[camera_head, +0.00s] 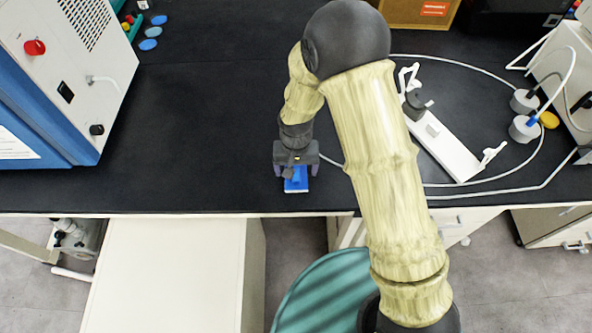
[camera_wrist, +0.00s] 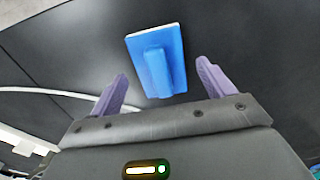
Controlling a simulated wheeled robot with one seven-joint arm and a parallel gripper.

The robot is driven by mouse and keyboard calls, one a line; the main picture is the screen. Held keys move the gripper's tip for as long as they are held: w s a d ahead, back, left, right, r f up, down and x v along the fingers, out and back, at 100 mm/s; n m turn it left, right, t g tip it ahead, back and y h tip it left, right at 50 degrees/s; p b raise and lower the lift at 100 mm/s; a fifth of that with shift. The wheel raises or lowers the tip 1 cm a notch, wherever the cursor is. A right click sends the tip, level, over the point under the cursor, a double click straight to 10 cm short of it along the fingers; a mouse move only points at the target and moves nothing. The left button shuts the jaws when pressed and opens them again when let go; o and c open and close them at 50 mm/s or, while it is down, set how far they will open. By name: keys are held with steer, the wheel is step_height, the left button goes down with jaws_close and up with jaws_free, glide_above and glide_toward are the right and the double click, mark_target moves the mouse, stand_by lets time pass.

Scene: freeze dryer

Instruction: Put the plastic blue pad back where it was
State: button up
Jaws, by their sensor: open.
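The blue plastic pad (camera_head: 296,182) lies near the front edge of the black bench, under my gripper. In the wrist view the blue pad (camera_wrist: 157,60) is a flat rectangle with a raised block-like grip along its middle and a pale rim. My gripper (camera_head: 297,170) points down at it. In the wrist view my gripper (camera_wrist: 160,85) has its two purple fingers spread wide, one on each side of the pad's grip, with visible gaps. The fingers hold nothing.
The black bench (camera_head: 215,110) is clear to the left of my gripper. A blue and white machine (camera_head: 85,70) stands at the left. A white stand (camera_head: 450,150) with a looping cable lies at the right, behind my arm. Blue oval pieces (camera_head: 150,38) lie at the upper left.

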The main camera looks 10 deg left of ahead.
step_height(320, 180, up, 11)
steer(key=shift+f+b, duration=0.2)
steer(key=shift+b, duration=0.15)
stand_by(0.6)
steer(key=s+d+r+m+t, duration=0.1)
steer(key=s+d+r, duration=0.1)
steer(key=d, duration=0.6)
steer(key=s+d+r, duration=0.2)
steer(key=d, duration=0.7)
steer(key=s+d+r+m+t, duration=0.1)
steer(key=s+d+r, duration=0.1)
steer(key=d, duration=0.6)
steer(key=shift+s+d+r+m+t, duration=0.3)
steer(key=shift+s, duration=0.25)
steer(key=shift+c, duration=0.4)
